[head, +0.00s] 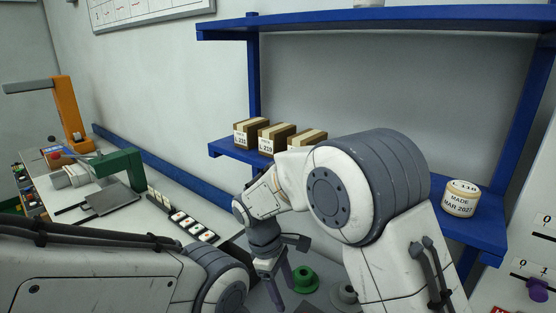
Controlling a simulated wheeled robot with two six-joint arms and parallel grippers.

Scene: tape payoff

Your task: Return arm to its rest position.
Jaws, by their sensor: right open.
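My right arm comes in from the right, its big white and grey joint filling the middle of the head view. Its forearm points left and the wrist bends down to my right gripper (274,285), low in the centre. The jaws are open, with nothing seen between them. A green flanged part (305,280) lies just right of the fingers, and a grey one (345,294) is partly hidden behind my right arm. My left arm crosses the lower left; its gripper is out of the picture.
A blue shelf unit (375,22) holds several brown boxes (247,137) and a white labelled roll (460,201). At left, a bench bears a green device (122,168), an orange post (67,110) and a dark strip with white pieces (187,223). A purple-knobbed panel (537,289) stands at right.

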